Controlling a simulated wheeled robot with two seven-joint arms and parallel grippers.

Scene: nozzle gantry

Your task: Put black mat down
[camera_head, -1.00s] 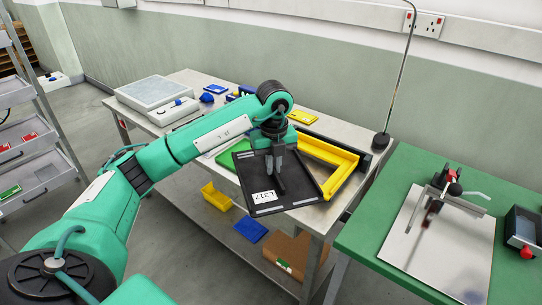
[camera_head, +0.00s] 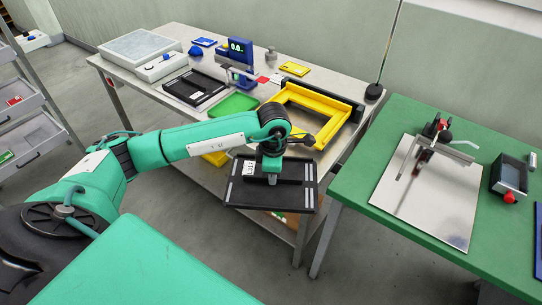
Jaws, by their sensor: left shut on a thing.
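The black mat (camera_head: 296,196) is a flat dark tray-like piece with pale edge strips and a white label. My left gripper (camera_head: 271,180) is shut on it and holds it in the air, in front of the front edge of the grey table (camera_head: 345,150). The fingertips are partly hidden against the mat. My right gripper is not in view.
On the grey table are a yellow frame (camera_head: 335,104), a green mat (camera_head: 233,105), another black tray (camera_head: 194,87) and a blue device with a display (camera_head: 238,62). A green table (camera_head: 368,158) at the right bears a metal plate (camera_head: 437,215). Floor shows between the tables.

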